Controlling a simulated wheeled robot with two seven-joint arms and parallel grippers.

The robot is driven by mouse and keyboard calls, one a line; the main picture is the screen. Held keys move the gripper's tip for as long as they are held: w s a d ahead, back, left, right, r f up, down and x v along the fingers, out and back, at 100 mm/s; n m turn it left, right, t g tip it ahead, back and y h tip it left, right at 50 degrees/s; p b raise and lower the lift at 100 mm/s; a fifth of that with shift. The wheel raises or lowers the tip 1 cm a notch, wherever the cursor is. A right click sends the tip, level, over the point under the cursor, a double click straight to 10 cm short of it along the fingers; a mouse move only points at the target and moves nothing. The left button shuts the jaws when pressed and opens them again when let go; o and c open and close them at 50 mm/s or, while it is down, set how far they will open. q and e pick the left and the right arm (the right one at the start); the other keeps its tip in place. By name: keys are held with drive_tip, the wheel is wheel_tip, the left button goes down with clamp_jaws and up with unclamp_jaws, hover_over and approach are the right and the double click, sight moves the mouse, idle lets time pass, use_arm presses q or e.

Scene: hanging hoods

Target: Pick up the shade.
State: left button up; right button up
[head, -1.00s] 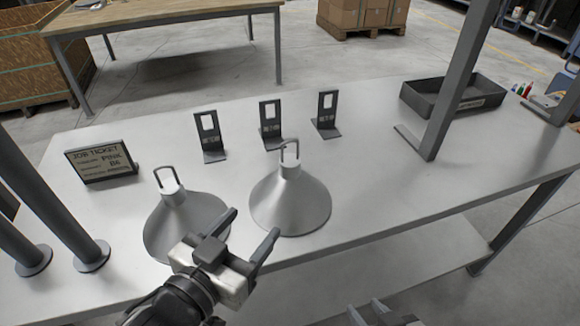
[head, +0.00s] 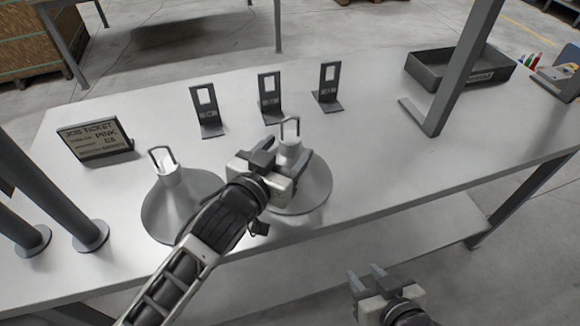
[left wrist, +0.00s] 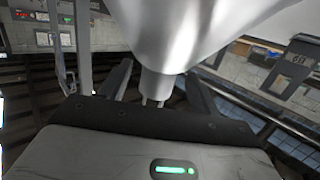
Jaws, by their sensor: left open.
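Two grey cone-shaped shades with wire loops on top stand on the table. The left shade (head: 182,208) is partly behind my left arm. The right shade (head: 316,186) is partly hidden by my left gripper (head: 280,158), which is open at its neck. In the left wrist view, the pale shade (left wrist: 190,30) fills the top, and its narrow neck (left wrist: 155,86) shows between the open fingers (left wrist: 158,88). I cannot tell whether they touch it. My right gripper (head: 366,276) is open and empty in front of the table.
Three dark upright brackets (head: 270,100) stand behind the shades. A job ticket sign (head: 97,142) reading "PINK" stands at left. A dark tray (head: 440,72) and a grey post (head: 455,80) are at right. The table's right middle (head: 380,160) is clear.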

sight(294, 140)
use_arm(q)
drive_tip(key=x, duration=0.4)
drive_tip(key=shift+r, duration=0.2)
clamp_jaws()
drive_tip(key=shift+r, duration=0.1)
